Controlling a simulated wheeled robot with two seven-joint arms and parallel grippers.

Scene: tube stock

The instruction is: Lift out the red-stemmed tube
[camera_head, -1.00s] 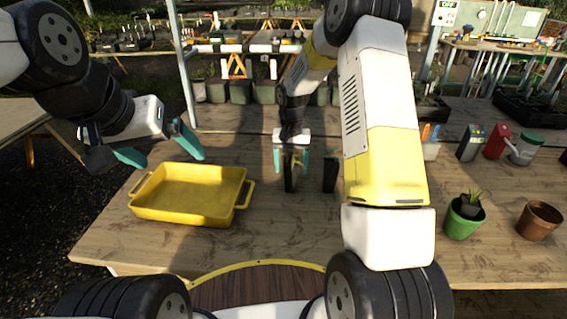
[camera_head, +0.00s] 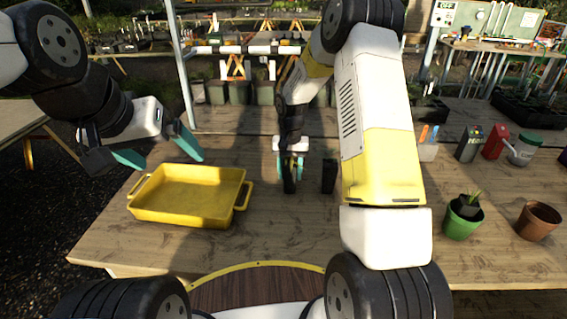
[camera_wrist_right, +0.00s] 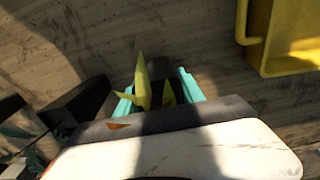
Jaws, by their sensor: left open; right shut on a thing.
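My right gripper (camera_head: 290,166) is shut on a dark tube (camera_head: 289,184) standing on the wooden table. In the right wrist view the teal fingers of the right gripper (camera_wrist_right: 160,97) flank this black tube (camera_wrist_right: 159,70), and pointed yellow-green leaves rise from it. Its stem colour cannot be made out. A second dark tube (camera_head: 328,176) stands just to the right, apart from the held one; my right arm partly covers its surroundings. My left gripper (camera_head: 160,150) is open and empty, above the far left part of the yellow tray (camera_head: 186,217).
The yellow tray lies empty on the wooden table (camera_head: 290,235), left of the tubes. A green pot (camera_head: 462,224) with a dark tube and plant and a brown pot (camera_head: 540,222) stand at right.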

